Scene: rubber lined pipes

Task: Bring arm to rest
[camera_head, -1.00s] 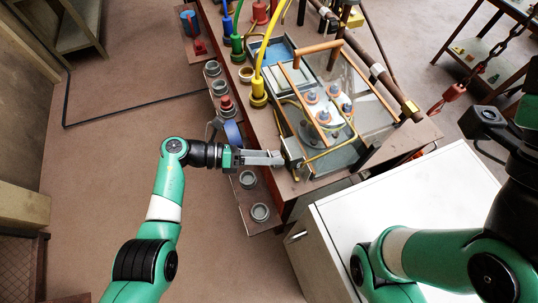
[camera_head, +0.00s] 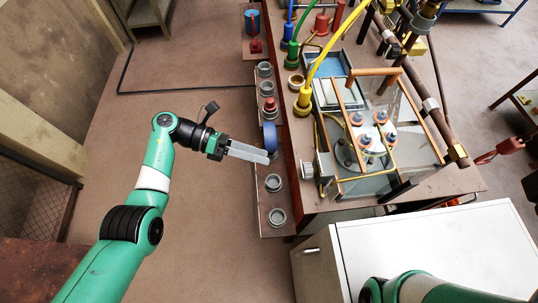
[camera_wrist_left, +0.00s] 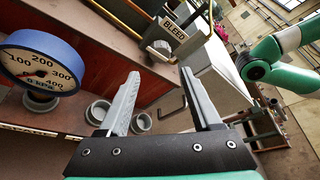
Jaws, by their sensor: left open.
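My left gripper (camera_head: 266,157) is open and empty in the head view, pointing right over the narrow side shelf, just below the blue gauge (camera_head: 270,138). In the left wrist view its two grey fingers (camera_wrist_left: 160,76) stand apart with nothing between them. The gauge (camera_wrist_left: 40,66) is at the left there, with a blue rim and white dial. Beyond the fingertips is a valve knob (camera_wrist_left: 160,48) beside a BLEED label (camera_wrist_left: 174,28). My right arm shows only in part at the lower right of the head view; its gripper is out of view.
The shelf carries several grey rings, one of them a ring (camera_head: 277,217) near its lower end. The bench (camera_head: 445,182) holds a glass-sided rig with copper pipes and coloured hoses. A white cabinet (camera_head: 430,245) stands in front. The floor (camera_head: 190,65) at the left is open.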

